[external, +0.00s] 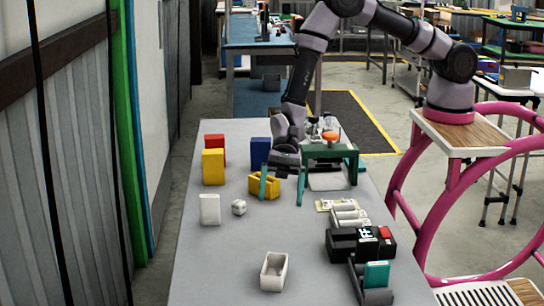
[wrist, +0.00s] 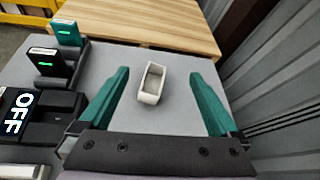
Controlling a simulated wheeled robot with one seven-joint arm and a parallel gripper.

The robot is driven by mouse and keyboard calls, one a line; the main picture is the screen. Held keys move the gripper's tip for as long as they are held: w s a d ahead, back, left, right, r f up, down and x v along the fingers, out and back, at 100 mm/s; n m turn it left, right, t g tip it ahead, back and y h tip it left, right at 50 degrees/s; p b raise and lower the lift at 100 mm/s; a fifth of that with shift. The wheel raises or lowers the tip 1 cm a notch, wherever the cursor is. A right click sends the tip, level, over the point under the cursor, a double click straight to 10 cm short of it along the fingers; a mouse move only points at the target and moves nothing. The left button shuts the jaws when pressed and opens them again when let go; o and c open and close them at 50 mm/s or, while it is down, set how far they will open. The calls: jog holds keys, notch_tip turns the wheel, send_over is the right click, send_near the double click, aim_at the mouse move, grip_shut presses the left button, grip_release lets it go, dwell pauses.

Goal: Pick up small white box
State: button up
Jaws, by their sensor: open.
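An open-topped white box (external: 274,272) lies near the front edge of the table. In the wrist view, this white box (wrist: 150,84) shows between my two teal fingers, beyond the palm. An upright white box (external: 210,209) stands at the table's left side, with a small white cube (external: 238,207) just right of it. My gripper (external: 281,187) is open and empty, over the middle of the table and well behind the open-topped box. Its fingers also show spread apart in the wrist view (wrist: 160,76). One finger overlaps a yellow object in the external view.
A yellow holder (external: 264,186) and a green stand (external: 330,153) are close to my gripper. Yellow (external: 213,167), red and blue boxes stand at the back left. A black device (external: 355,244) and a teal-topped unit (external: 376,274) line the right edge. The front left is clear.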

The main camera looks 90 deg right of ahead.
jog(key=f+m, duration=0.1)
jog(key=f, duration=0.2)
jog(key=a+f+m, duration=0.1)
jog(key=f, duration=0.2)
jog(key=a+f+m+t, duration=0.1)
jog(key=f, duration=0.2)
jog(key=shift+s+f, duration=0.1)
jog(key=shift+f, duration=0.1)
send_near(271, 285)
jog(key=x, duration=0.4)
jog(key=shift+a+f, duration=0.25)
jog(key=shift+f, duration=0.05)
jog(key=c, duration=1.4)
